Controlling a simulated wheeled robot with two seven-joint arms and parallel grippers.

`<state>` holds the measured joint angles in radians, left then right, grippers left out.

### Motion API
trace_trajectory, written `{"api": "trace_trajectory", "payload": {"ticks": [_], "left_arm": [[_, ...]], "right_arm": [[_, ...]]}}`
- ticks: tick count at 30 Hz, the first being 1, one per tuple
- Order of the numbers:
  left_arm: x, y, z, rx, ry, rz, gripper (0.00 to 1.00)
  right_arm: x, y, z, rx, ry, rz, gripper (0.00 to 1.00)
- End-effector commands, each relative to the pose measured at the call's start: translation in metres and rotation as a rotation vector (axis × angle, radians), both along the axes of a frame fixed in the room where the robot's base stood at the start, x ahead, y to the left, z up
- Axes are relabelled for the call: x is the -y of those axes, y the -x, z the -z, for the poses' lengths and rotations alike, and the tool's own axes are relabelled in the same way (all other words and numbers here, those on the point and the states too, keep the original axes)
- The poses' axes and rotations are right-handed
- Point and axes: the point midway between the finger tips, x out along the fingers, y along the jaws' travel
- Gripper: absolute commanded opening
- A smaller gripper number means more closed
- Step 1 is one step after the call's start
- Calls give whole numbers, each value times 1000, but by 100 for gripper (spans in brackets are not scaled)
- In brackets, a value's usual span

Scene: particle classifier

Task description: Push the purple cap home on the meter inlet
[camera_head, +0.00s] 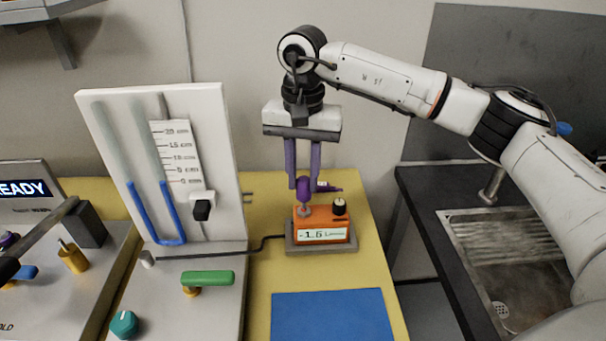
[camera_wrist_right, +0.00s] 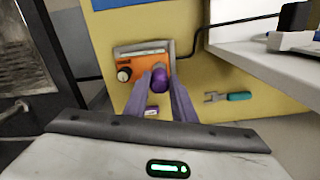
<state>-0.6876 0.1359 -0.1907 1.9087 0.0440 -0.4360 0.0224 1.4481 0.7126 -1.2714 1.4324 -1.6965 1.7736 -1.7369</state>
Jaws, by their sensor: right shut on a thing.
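The orange meter (camera_head: 330,217) sits on a grey base on the yellow table, its display facing the front. It also shows in the right wrist view (camera_wrist_right: 128,66). The purple cap (camera_head: 303,187) is over the inlet (camera_head: 303,211) at the meter's left side, roughly upright. Whether it is fully seated cannot be told. My right gripper (camera_head: 303,178) comes down from above with its two purple fingers shut on the cap. In the right wrist view the cap (camera_wrist_right: 161,84) shows between the fingertips. My left gripper is not in view.
A black knob (camera_head: 339,206) stands beside the inlet on the meter. A small purple item (camera_head: 328,188) lies behind it. A white manometer panel (camera_head: 170,110) stands left, with a cable running to the meter. A blue mat (camera_head: 332,316) lies in front; a sink (camera_head: 505,260) is right.

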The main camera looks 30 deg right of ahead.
Motion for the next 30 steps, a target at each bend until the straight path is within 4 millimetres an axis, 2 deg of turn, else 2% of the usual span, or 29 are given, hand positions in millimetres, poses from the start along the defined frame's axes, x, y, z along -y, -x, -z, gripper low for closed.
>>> {"api": "trace_trajectory", "payload": {"ticks": [8, 30], "left_arm": [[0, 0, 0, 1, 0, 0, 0], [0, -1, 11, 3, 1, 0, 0]], "right_arm": [[0, 0, 1, 0, 0, 0, 2], [0, 0, 19, 0, 0, 0, 2]]}}
